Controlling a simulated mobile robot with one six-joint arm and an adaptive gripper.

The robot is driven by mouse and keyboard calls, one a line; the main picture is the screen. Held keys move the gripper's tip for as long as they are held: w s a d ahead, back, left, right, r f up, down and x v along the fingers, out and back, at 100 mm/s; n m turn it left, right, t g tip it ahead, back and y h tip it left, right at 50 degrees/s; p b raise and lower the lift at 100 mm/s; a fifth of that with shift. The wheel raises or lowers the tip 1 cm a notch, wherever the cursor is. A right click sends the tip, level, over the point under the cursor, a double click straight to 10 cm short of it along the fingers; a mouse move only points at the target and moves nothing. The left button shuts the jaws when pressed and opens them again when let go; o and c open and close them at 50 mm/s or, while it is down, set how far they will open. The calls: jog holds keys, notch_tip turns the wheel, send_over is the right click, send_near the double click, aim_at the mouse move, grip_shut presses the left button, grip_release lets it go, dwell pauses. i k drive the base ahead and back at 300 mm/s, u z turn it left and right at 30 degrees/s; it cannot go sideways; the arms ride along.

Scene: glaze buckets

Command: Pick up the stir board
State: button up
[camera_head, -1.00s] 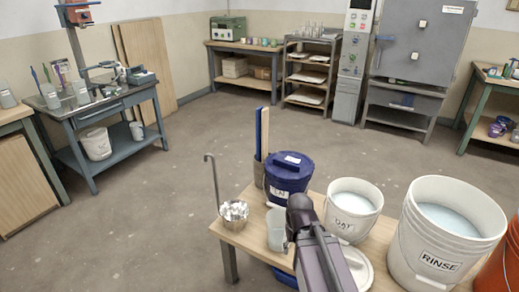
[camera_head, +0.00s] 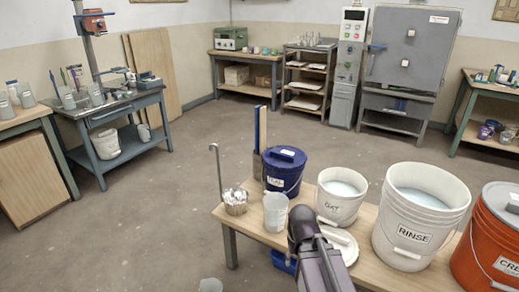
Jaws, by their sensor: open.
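Two tall, narrow boards stand upright at the back left of the near table: a blue one (camera_head: 257,130) and a pale wooden one (camera_head: 263,130). I cannot tell which is the stir board. Their lower ends go into a grey holder (camera_head: 258,166), partly hidden by the lidded blue bucket (camera_head: 285,172). My dark arm rises from the bottom edge and ends, in this view, at a rounded joint in front of the table. My gripper's fingers do not show.
On the table (camera_head: 262,233) stand a cup of pale pieces (camera_head: 235,203), a translucent beaker (camera_head: 275,212), a white bucket (camera_head: 340,203), the RINSE bucket (camera_head: 405,240), an orange bucket (camera_head: 490,245) and a white lid (camera_head: 343,245). A hooked rod (camera_head: 217,170) rises at the left. Open floor lies left and behind.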

aim_at(257, 109)
jog(key=k, duration=0.1)
jog(key=u, duration=0.3)
jog(key=i, duration=1.05)
jog(key=z, duration=0.3)
